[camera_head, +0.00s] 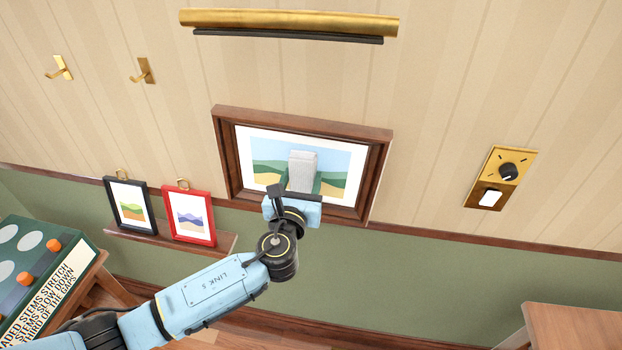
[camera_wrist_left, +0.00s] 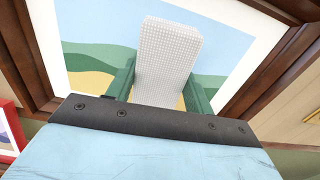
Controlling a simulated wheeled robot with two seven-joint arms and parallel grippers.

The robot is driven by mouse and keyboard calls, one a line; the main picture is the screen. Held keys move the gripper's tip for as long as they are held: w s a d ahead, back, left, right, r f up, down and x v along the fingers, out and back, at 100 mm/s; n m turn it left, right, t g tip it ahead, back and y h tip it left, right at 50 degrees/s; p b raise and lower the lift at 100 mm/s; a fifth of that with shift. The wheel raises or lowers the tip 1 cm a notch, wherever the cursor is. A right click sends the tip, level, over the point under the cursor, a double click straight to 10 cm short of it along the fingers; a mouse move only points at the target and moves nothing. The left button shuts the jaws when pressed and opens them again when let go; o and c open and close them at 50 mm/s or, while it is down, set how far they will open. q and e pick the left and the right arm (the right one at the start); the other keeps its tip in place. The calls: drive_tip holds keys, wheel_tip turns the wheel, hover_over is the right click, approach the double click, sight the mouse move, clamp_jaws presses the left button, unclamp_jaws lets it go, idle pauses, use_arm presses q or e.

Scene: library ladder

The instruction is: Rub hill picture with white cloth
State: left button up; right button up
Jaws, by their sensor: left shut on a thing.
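The hill picture (camera_head: 266,152) hangs on the wall in a brown wooden frame, with blue sky, green hills and a sand-coloured strip. It also fills much of the left wrist view (camera_wrist_left: 90,30). My left gripper (camera_head: 302,180) is in front of the picture's lower middle. Its green fingers are shut on the white cloth (camera_head: 303,162), a pale block with a fine grid texture in the left wrist view (camera_wrist_left: 167,60). The cloth overlaps the picture; I cannot tell whether it touches the surface. My right gripper is not in view.
A brass picture light (camera_head: 290,22) is above the frame. Two small pictures, black-framed (camera_head: 131,207) and red-framed (camera_head: 189,214), stand on a narrow ledge (camera_head: 150,238). A brass switch plate (camera_head: 499,178) is at the right, two hooks (camera_head: 60,68) at the left. A wooden surface (camera_head: 575,330) is at lower right.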

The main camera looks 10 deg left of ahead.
use_arm(q)
drive_tip(key=shift+w+a+r+p, duration=0.1)
drive_tip(key=shift+a+p, duration=0.15)
drive_tip(key=shift+a, duration=1)
drive_tip(key=shift+w+a+r+p, duration=0.1)
drive_tip(key=shift+a+p, duration=0.15)
drive_tip(key=shift+a, duration=1)
drive_tip(key=shift+s, duration=0.15)
drive_tip(key=p, duration=0.2)
approach(283, 165)
drive_tip(key=shift+w+f, duration=0.1)
drive_tip(key=shift+w, duration=0.2)
drive_tip(key=s+p, duration=0.1)
drive_tip(key=s, duration=0.2)
